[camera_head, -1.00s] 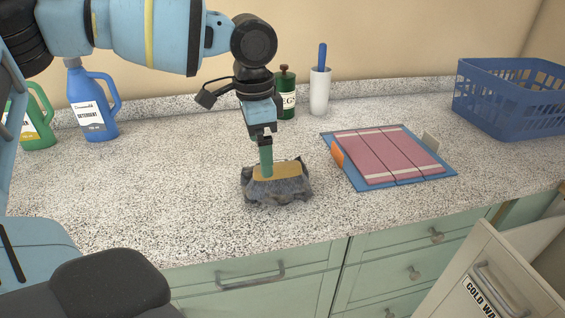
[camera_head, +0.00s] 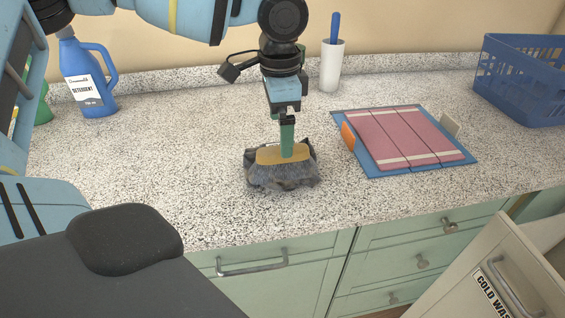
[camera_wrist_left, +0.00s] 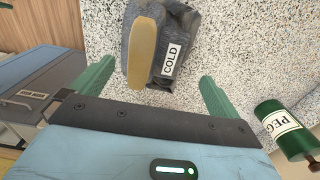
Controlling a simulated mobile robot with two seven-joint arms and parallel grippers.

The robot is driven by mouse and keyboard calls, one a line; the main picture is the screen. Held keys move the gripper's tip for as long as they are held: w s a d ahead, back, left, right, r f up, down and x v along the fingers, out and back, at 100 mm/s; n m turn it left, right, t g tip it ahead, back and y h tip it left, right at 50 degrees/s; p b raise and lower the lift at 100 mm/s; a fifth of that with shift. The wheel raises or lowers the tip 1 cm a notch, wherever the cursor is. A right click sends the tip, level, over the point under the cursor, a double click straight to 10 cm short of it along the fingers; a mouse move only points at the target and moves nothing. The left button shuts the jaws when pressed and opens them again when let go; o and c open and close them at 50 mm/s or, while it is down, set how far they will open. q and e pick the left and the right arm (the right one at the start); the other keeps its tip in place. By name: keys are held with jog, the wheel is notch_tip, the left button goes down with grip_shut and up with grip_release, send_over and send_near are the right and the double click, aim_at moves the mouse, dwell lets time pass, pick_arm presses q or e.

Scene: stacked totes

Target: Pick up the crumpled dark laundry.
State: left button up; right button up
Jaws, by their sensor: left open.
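The crumpled dark laundry (camera_head: 250,169) lies in a low heap on the speckled counter. It also shows in the left wrist view (camera_wrist_left: 186,22), with a white tag reading "COLD". A brush with a tan wooden back (camera_head: 268,154) and grey bristles rests on the heap and hides much of it; it also shows in the left wrist view (camera_wrist_left: 143,52). My left gripper (camera_head: 287,152) points down over the brush and laundry. In the left wrist view its green fingers (camera_wrist_left: 157,71) are spread apart with nothing gripped. My right gripper is not in view.
A blue folding board with pink panels (camera_head: 405,138) lies right of the laundry. A blue basket (camera_head: 525,80) stands far right. A detergent jug (camera_head: 88,75) and a white holder (camera_head: 331,66) stand behind. A green "PEG" bottle (camera_wrist_left: 288,130) is near the gripper. Front-left counter is clear.

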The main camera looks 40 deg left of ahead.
pick_arm(q)
notch_tip(320, 180, down, 5)
jog(key=shift+w+a+f, duration=0.1)
jog(key=shift+w, duration=0.05)
jog(key=c, duration=1.6)
jog(key=shift+o, duration=0.2)
notch_tip(320, 180, up, 18)
jog(key=p, duration=0.1)
